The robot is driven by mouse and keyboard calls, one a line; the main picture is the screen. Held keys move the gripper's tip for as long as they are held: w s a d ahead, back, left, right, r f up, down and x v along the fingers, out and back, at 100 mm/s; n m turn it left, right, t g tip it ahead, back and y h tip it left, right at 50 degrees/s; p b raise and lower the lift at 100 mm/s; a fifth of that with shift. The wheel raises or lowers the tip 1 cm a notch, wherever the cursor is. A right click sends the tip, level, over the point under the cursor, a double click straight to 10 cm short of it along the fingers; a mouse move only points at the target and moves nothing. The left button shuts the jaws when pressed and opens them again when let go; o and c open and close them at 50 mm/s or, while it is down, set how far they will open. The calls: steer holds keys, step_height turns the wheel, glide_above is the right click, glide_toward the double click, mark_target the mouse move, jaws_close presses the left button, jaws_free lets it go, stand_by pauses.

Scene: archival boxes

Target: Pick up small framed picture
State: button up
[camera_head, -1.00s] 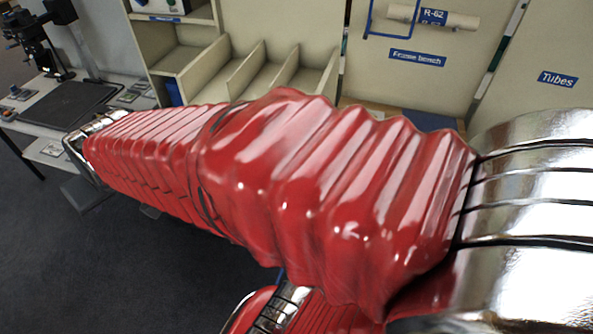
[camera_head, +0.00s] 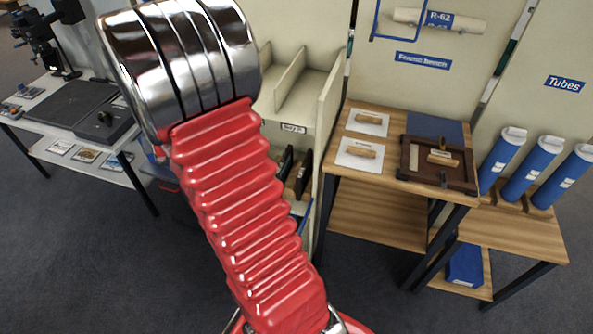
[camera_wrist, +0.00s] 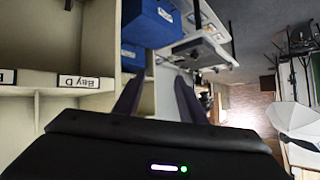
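A dark brown wooden frame (camera_head: 408,158) lies flat on the wooden frame bench (camera_head: 375,195) at right of centre in the head view, with small pieces on it. Several dark upright frame-like items (camera_head: 303,170) stand in a low bin left of the bench, partly hidden by my arm. I cannot tell which of these is the small framed picture. My gripper (camera_wrist: 158,97) shows in the wrist view with its two dark fingers apart and nothing seen between them. In the head view my gripper is not seen.
White sheets with small wooden blocks (camera_head: 358,153) lie on the bench. Blue tubes (camera_head: 533,170) stand at right. An equipment table (camera_head: 60,110) is at left. The wrist view shows a shelf labelled Bay D (camera_wrist: 78,82) and blue boxes (camera_wrist: 150,22). Carpet is clear in front.

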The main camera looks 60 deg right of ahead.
steer(key=s+d+f+m+h, duration=0.3)
steer(key=d+f, duration=0.6)
steer(key=d, duration=0.4)
steer(key=m+g+h, duration=0.5)
steer(key=g+h, duration=0.2)
steer(key=h, duration=0.2)
glide_above(298, 190)
step_height(298, 190, down, 21)
steer(key=shift+a+f, duration=0.2)
step_height(298, 190, down, 8)
steer(key=shift+f, duration=0.1)
steer(key=shift+w+d, duration=0.1)
steer(key=shift+d, duration=1.1)
